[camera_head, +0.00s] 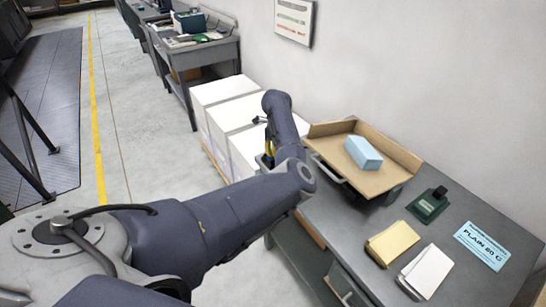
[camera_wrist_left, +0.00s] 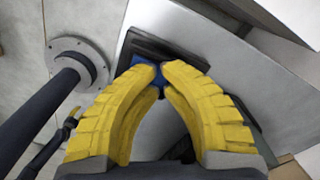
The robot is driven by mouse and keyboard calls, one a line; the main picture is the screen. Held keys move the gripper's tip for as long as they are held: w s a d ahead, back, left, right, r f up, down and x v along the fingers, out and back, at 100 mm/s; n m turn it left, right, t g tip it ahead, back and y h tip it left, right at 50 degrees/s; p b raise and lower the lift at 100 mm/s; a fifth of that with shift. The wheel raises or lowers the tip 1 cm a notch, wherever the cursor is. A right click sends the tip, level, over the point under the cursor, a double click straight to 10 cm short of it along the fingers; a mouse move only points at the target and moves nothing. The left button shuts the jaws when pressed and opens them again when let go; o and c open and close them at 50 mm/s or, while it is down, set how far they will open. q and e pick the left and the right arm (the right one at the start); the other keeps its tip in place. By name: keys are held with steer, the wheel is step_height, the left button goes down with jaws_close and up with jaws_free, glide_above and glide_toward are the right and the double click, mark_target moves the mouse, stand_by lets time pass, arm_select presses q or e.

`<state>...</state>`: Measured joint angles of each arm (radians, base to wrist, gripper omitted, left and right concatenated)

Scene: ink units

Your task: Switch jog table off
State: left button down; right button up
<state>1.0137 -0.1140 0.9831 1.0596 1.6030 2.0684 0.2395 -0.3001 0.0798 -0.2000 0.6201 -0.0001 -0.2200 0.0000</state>
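The jog table appears to be the wooden-topped tray unit (camera_head: 393,181) with a metal handle, at the back of the grey desk. A blue block (camera_head: 363,153) lies in it. My left arm reaches across to the unit's left side; its yellow gripper (camera_head: 268,147) is mostly hidden behind the arm. In the left wrist view the gripper's yellow fingertips (camera_wrist_left: 160,78) are close together, with no object clearly held. A small blue part (camera_wrist_left: 137,63) in a dark recess (camera_wrist_left: 187,57) shows just behind the tips. Whether they touch it, and its switch position, I cannot tell. My right gripper is out of view.
On the desk (camera_head: 345,225) are a dark green device (camera_head: 428,206), a tan pad (camera_head: 392,243), a white pad (camera_head: 426,271) and a blue label (camera_head: 482,246). White stacks (camera_head: 222,93) stand behind my arm. Open floor lies left.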

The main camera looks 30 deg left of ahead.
arm_select(q)
steer(key=shift+r, duration=3.4)
